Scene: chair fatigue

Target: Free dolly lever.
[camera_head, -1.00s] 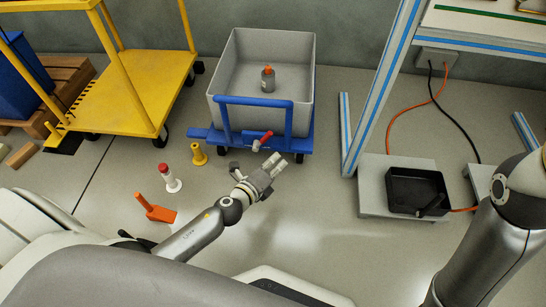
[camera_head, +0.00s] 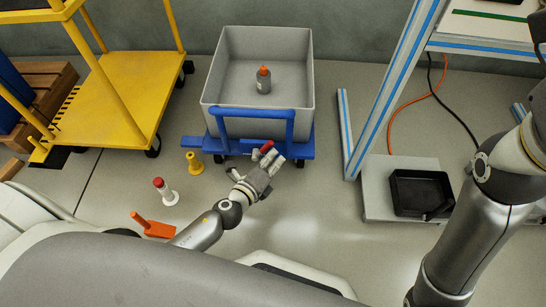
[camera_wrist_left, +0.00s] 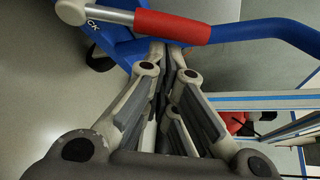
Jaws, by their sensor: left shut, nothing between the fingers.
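The lever (camera_head: 266,147) with a red grip is at the front of the blue dolly (camera_head: 301,143), below its push handle. My left gripper (camera_head: 275,160) is just in front of and below the lever in the head view, with its fingers shut and empty. In the left wrist view the red lever grip (camera_wrist_left: 172,26) lies across the top, on a pale metal shaft (camera_wrist_left: 110,13). The closed fingertips (camera_wrist_left: 172,45) are right at its lower edge; whether they touch it I cannot tell. My right gripper is out of view.
A grey bin (camera_head: 215,100) with an orange-capped bottle (camera_head: 263,82) sits on the dolly. Yellow (camera_head: 195,163), red-topped (camera_head: 165,190) and orange (camera_head: 153,227) floor pieces stand left. A yellow cart (camera_head: 110,100) is beyond, a blue-striped frame (camera_head: 385,90) right.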

